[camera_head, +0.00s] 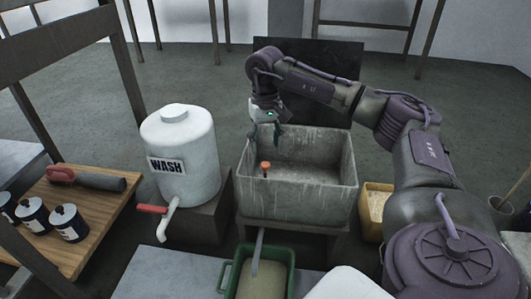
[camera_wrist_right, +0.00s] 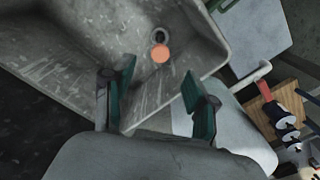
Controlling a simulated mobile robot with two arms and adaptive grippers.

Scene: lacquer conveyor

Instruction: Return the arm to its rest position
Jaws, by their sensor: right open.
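My right arm reaches in from the right in the head view and bends down at its far end. My right gripper (camera_head: 266,133) hangs over the back left corner of the grey sink (camera_head: 300,205). In the right wrist view the two fingers of the right gripper (camera_wrist_right: 158,95) are apart, with nothing between them. The sink basin (camera_wrist_right: 65,60) lies below the fingers. An orange-topped plug or knob (camera_head: 265,167) stands in the sink near its front left, and it also shows in the wrist view (camera_wrist_right: 160,53). My left gripper is not in view.
A white WASH tank (camera_head: 190,140) with a red-handled tap (camera_head: 152,209) stands left of the sink. A green tub (camera_head: 288,259) is in front, and a yellow bin (camera_head: 374,205) is to the right. A wooden bench (camera_head: 100,212) holds several dark cans and a red-handled tool (camera_head: 62,173).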

